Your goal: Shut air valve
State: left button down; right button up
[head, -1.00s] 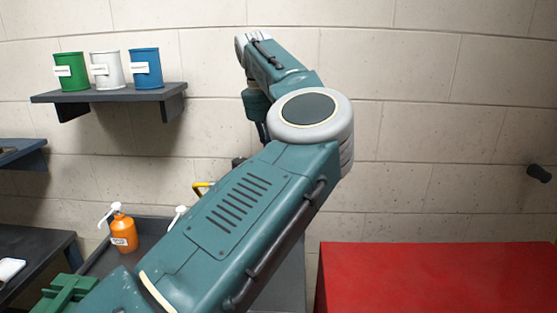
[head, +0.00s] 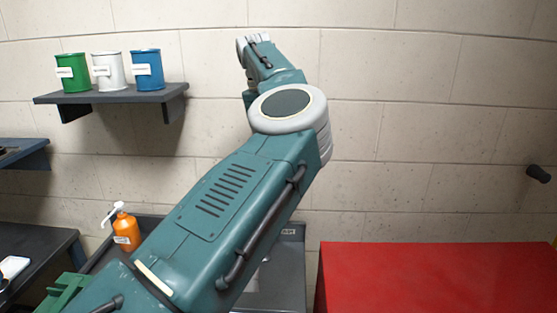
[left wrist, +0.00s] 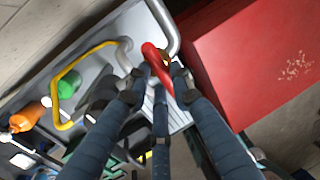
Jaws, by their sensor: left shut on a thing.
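The air valve's red lever (left wrist: 155,60) shows in the left wrist view, beside a bent grey pipe (left wrist: 166,22). My left gripper (left wrist: 158,82) has its dark fingers closed around the lever, whose lower end shows between them. The valve body is mostly hidden by the lever and fingers. In the head view my left arm crosses the middle and hides the valve and the gripper. My right gripper is in neither view.
A red box-like surface (head: 440,275) stands right of the arm. An orange pump bottle (head: 126,230) stands on a dark cart at the left. A yellow handle (left wrist: 66,84) arches near the valve. A shelf (head: 110,95) holds green, white and blue cans.

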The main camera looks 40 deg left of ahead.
pick_arm(q)
jog(key=shift+r, duration=0.1)
jog(key=c, duration=1.5)
grip_release()
jog(key=shift+s+a+r, duration=0.15)
jog(key=shift+a+r, duration=0.05)
jog(key=shift+r, duration=1)
jog(key=shift+s+a+r, duration=0.15)
jog(key=shift+s+r, duration=0.05)
jog(key=shift+r, duration=1.05)
jog(key=shift+s+a+r, duration=0.15)
jog(key=shift+a+r, duration=0.05)
jog(key=shift+r, duration=1)
